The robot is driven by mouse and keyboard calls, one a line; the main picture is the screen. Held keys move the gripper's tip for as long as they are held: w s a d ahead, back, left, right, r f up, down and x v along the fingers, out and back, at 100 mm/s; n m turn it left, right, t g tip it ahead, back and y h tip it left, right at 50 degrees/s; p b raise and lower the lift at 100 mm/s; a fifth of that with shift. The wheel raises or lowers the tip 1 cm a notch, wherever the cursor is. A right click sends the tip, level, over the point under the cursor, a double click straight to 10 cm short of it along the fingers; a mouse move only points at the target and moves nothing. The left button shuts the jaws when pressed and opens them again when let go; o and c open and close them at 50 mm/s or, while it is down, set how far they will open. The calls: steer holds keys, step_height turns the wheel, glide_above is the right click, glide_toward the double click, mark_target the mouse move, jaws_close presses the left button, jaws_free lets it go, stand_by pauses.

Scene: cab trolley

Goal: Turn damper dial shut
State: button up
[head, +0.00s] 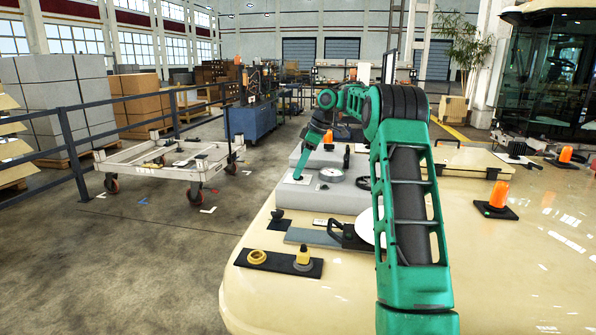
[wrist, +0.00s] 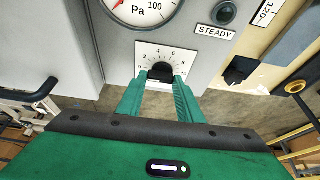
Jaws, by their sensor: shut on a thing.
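The damper dial is a black knob (wrist: 161,71) in front of a white scale plate (wrist: 158,51) with numbers and tick marks, seen in the wrist view. The plate sits on a light grey panel (wrist: 205,62). My gripper (wrist: 160,84) has its two green fingers on either side of the knob and is shut on it. The fingers hide part of the knob, and I cannot read its exact setting. In the head view my gripper (head: 297,177) reaches down to the grey box (head: 318,199); the knob is hidden there.
A round Pa gauge (wrist: 143,8) is just above the dial, with a STEADY label (wrist: 215,31) and dark round button (wrist: 224,13) to its right. In the head view, orange beacons (head: 499,195) stand on the cream surface, and a white trolley (head: 165,162) is at left.

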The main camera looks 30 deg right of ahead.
steer(key=shift+d+r, duration=0.15)
steer(key=shift+d, duration=0.05)
steer(key=o, duration=1.1)
steer(key=shift+c, duration=0.2)
steer(key=shift+a, duration=0.1)
steer(key=v, duration=1)
steer(key=shift+r, duration=0.2)
